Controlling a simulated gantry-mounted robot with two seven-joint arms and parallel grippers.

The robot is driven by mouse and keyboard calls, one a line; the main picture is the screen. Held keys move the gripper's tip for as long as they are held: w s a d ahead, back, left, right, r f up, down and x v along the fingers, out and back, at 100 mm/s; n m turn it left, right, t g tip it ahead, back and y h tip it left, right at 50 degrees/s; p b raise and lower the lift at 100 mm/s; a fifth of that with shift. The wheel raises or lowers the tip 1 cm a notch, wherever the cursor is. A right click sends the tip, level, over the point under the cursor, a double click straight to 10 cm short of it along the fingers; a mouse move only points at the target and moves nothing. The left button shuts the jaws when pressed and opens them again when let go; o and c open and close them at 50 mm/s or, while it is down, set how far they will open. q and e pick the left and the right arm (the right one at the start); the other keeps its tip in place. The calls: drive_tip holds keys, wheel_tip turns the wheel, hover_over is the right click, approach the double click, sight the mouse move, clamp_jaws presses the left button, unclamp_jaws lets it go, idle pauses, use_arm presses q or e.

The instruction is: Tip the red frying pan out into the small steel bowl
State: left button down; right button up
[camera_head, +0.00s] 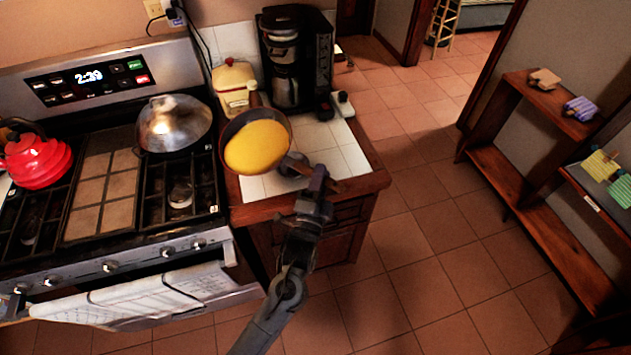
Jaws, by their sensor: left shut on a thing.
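A round frying pan (237,122) with a dark reddish-brown rim is over the small tiled counter, right of the stove. Its open side faces me, so it looks tilted. A smooth yellow food (257,147) fills most of its inside. My left gripper (305,172) is shut on the pan's handle, at the pan's lower right. I cannot make out a small steel bowl; the pan hides part of the counter. My right gripper is not in view.
A coffee maker (297,60) and a red-and-cream canister (233,85) stand behind the pan. On the stove are a shiny domed steel vessel (173,122) and a red kettle (38,160). The tiled floor (430,240) to the right is clear, up to low wooden shelves (535,210).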

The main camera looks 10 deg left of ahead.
use_arm(q)
drive_tip(key=w+d+f+h+b, duration=0.1)
drive_tip(key=w+d+f+b, duration=0.3)
drive_tip(key=w+d+b, duration=0.8)
drive_tip(key=shift+w+f+m+h+b, duration=0.25)
drive_tip(key=shift+w+b, duration=0.6)
drive_tip(key=shift+b, duration=1.2)
idle(0.4)
drive_tip(key=shift+d, duration=0.15)
drive_tip(key=shift+r, duration=0.1)
idle(0.5)
drive_tip(key=s+r+n+t, duration=0.1)
drive_tip(key=t, duration=0.1)
drive_tip(key=a+n+t+y, duration=0.1)
drive_tip(key=t, duration=0.1)
drive_tip(key=shift+s+r+n, duration=0.25)
drive_tip(key=shift+s+r, duration=0.1)
drive_tip(key=shift+r, duration=0.05)
drive_tip(key=shift+s+y, duration=0.1)
drive_tip(key=shift+y, duration=0.25)
